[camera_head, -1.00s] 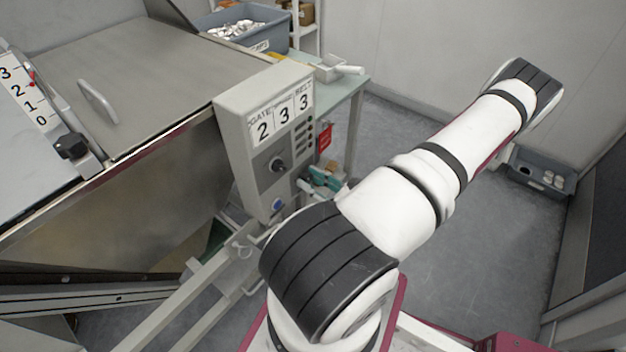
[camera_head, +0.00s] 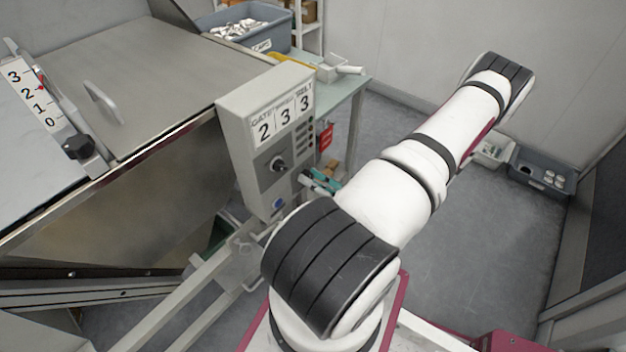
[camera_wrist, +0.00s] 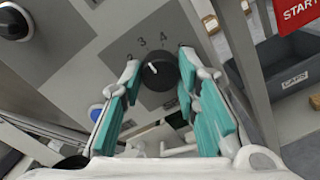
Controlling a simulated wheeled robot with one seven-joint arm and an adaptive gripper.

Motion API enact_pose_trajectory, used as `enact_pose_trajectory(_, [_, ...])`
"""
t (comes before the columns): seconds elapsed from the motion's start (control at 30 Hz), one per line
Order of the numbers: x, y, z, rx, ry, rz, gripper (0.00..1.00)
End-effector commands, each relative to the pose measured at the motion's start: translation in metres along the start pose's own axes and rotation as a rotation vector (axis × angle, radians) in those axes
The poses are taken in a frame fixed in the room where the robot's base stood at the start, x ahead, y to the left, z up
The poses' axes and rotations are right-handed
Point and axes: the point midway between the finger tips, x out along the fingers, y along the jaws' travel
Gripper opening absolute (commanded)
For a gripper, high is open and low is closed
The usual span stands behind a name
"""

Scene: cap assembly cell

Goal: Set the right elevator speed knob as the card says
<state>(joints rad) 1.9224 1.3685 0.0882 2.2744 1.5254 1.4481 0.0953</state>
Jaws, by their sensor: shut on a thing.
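A black round knob (camera_wrist: 162,76) with a white pointer mark sits on the grey panel in the wrist view. The printed numbers 3 and 4 show above it, and its mark leans up and left, on the side of the 3. My gripper (camera_wrist: 159,60) has its teal fingers on either side of this knob, shut on it. In the head view my gripper (camera_head: 322,183) is at the control box's right side, mostly hidden by my arm. The card (camera_head: 283,115) on the box has three columns reading 2, 3, 3; the first heading is GATE, the last looks like BELT.
Another knob (camera_head: 278,165) is on the box front, above a blue button (camera_head: 278,203). A red START tag (camera_head: 326,137) hangs at the box's right. A gate scale (camera_head: 38,95) is at far left. A grey bin (camera_wrist: 290,65) stands right of the panel.

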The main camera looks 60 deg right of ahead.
Motion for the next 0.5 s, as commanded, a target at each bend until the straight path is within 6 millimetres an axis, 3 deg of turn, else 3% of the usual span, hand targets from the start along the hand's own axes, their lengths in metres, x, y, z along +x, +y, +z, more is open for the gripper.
enact_pose_trajectory(0.3, [-0.0003,-0.0010,0.0004,0.000,-0.001,-0.002,0.01])
enact_pose_trajectory(0.33, [-0.0003,-0.0010,0.0004,0.000,-0.001,-0.002,0.31])
enact_pose_trajectory(0.4, [-0.0003,-0.0009,0.0004,0.000,-0.001,-0.002,0.47])
enact_pose_trajectory(0.5, [-0.0002,-0.0007,0.0003,0.000,-0.001,-0.002,0.49])
